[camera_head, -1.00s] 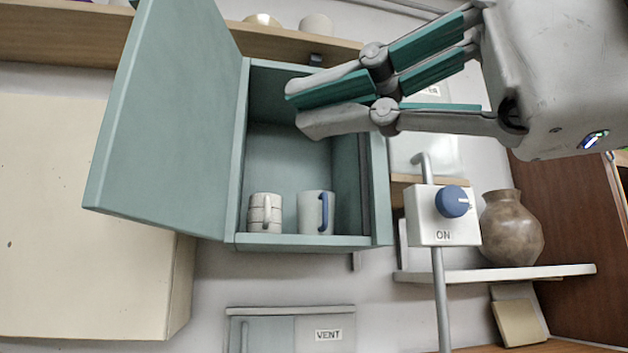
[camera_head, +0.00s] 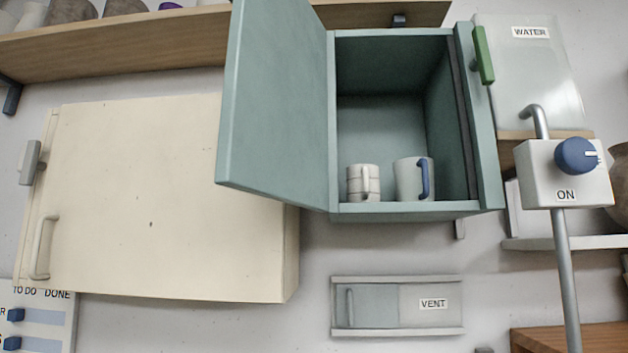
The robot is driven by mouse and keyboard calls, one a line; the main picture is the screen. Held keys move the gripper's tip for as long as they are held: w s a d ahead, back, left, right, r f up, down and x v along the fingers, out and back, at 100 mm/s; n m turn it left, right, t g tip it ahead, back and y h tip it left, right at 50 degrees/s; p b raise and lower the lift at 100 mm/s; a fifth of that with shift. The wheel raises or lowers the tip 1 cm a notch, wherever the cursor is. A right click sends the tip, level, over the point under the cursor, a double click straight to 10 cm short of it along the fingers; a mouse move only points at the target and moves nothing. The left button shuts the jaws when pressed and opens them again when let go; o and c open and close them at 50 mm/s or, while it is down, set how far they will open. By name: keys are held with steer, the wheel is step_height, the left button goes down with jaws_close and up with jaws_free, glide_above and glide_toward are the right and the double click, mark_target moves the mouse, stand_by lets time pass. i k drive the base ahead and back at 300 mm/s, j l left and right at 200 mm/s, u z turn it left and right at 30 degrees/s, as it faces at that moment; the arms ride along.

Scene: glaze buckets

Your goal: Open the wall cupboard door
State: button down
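The teal wall cupboard (camera_head: 404,210) hangs on the wall with its door (camera_head: 275,110) swung wide open to the left. Two mugs stand on its floor: a ringed pale mug (camera_head: 363,184) and a pale mug with a blue handle (camera_head: 413,179). A green piece (camera_head: 483,55) sits on the cupboard's right side edge. My gripper is not in view.
A wooden shelf (camera_head: 170,45) with pots runs above. A vent panel (camera_head: 398,305) is below the cupboard. A switch box (camera_head: 566,175) marked ON stands on a pole at right, near a WATER container (camera_head: 528,75). A TO DO/DONE board (camera_head: 40,317) is lower left.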

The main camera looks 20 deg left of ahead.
mark_target(273, 137)
steer(key=j+u, duration=0.1)
steer(key=u, duration=0.9)
steer(key=k+j, duration=0.05)
